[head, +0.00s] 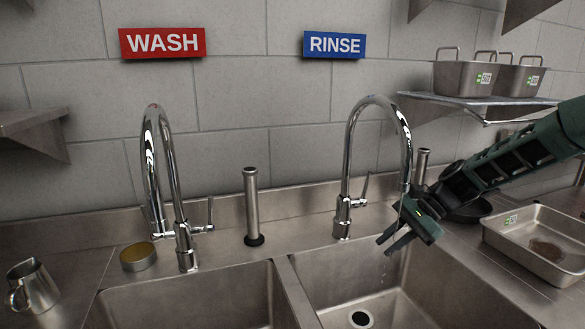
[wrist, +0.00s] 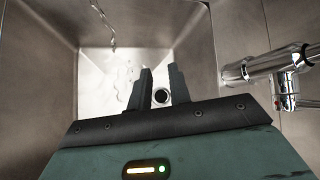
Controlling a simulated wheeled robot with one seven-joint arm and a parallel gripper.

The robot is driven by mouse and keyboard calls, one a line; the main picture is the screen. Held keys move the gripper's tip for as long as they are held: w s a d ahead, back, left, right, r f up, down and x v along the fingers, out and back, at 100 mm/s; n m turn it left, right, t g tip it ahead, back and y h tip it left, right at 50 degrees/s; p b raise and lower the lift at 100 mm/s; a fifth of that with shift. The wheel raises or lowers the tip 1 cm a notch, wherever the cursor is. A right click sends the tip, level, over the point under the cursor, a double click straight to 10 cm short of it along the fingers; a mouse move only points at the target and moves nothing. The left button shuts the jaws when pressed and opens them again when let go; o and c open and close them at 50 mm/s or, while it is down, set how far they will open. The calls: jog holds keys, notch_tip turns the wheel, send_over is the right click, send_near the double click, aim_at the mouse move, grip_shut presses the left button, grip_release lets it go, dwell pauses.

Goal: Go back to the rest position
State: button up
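My gripper (head: 385,245) hangs over the right-hand sink basin (head: 465,290), beside the spout end of the right faucet (head: 350,150). In the wrist view its two fingers (wrist: 161,78) point down into the basin with a gap between them, and the drain (wrist: 160,97) shows through the gap. Nothing is held between the fingers. Part of the faucet (wrist: 275,68) shows at the right of the wrist view. My forearm reaches in from the right side of the head view.
A tray with brown residue (head: 500,238) sits on the right counter, and a dark pan (head: 468,211) is partly behind my arm. Lidless-looking steel pans (head: 462,77) stand on the wall shelf (head: 480,99). The left basin (head: 200,300) looks empty; a jug (head: 35,287) stands left.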

jog(key=s+d+r+n+t+h, duration=0.2)
jog(key=s+d+n+h, duration=0.35)
jog(key=s, duration=0.55)
jog(key=s+d+r+n+t+h, duration=0.1)
jog(key=s+d+n+h, duration=0.4)
jog(key=s, duration=0.6)
jog(key=s+a+n+y, duration=0.1)
jog(key=s+a+n, duration=0.1)
jog(key=a, duration=0.3)
jog(key=s+a+r+n+g+y, duration=0.1)
jog(key=s+a+n, duration=0.1)
jog(key=a, duration=0.4)
jog(key=shift+s+a+n, duration=0.25)
jog(key=shift+a+n, duration=0.05)
jog(key=shift+n, duration=0.15)
jog(key=shift+o, duration=1)
jog(key=s+a+r+n+g, duration=0.1)
jog(key=s+a+n, duration=0.2)
jog(key=s+a, duration=0.4)
jog(key=shift+s+a+n, duration=0.15)
jog(key=shift+s+n, duration=0.15)
jog(key=shift+s, duration=0.2)
jog(key=shift+s+a+r, duration=0.1)
jog(key=shift+s+a, duration=0.1)
jog(key=shift+s, duration=0.2)
